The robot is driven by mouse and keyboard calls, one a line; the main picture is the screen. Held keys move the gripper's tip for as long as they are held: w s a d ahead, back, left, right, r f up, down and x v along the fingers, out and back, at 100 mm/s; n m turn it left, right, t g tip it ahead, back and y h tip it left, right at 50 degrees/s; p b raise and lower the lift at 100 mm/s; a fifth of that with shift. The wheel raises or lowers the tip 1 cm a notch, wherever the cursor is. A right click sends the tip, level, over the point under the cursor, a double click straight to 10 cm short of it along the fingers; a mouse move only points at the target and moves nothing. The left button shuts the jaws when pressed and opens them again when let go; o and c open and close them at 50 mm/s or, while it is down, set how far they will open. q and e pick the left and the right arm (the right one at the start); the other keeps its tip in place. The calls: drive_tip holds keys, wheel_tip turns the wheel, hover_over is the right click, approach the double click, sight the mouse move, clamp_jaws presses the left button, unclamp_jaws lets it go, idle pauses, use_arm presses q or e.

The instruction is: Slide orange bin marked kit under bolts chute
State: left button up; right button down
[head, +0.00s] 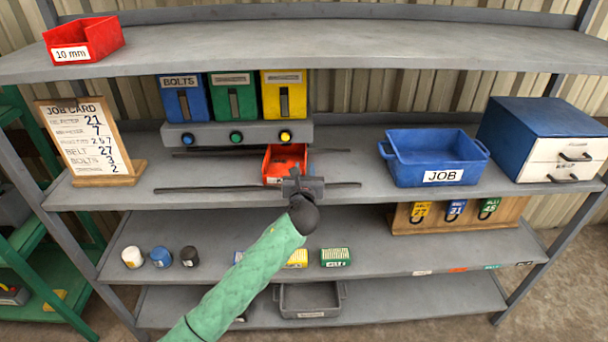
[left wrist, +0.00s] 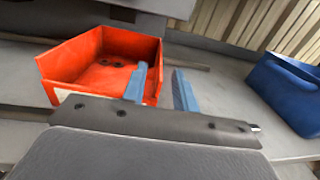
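An orange-red bin (head: 285,160) stands on the middle shelf, below and in front of the yellow chute (head: 284,95). A white label shows at its front, but I cannot read it. The blue chute marked BOLTS (head: 183,98) is further left, past the green chute (head: 233,97). My left gripper (head: 303,183) is at the bin's front right. In the left wrist view, its two blue fingers (left wrist: 160,88) stand apart. One overlaps the bin (left wrist: 85,65) near its right wall and the other is to the right; contact is unclear. My right gripper is not in view.
Dark rails (head: 205,189) run along the shelf in front of and behind the bin. The shelf below the BOLTS chute looks clear. A job card (head: 85,140) stands left, a blue JOB bin (head: 435,155) right. A red 10 mm bin (head: 84,40) sits on the top shelf.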

use_arm(q)
drive_tip(key=shift+w, duration=0.85)
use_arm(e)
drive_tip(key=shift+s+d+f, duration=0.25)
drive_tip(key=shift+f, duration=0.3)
use_arm(q)
clamp_jaws()
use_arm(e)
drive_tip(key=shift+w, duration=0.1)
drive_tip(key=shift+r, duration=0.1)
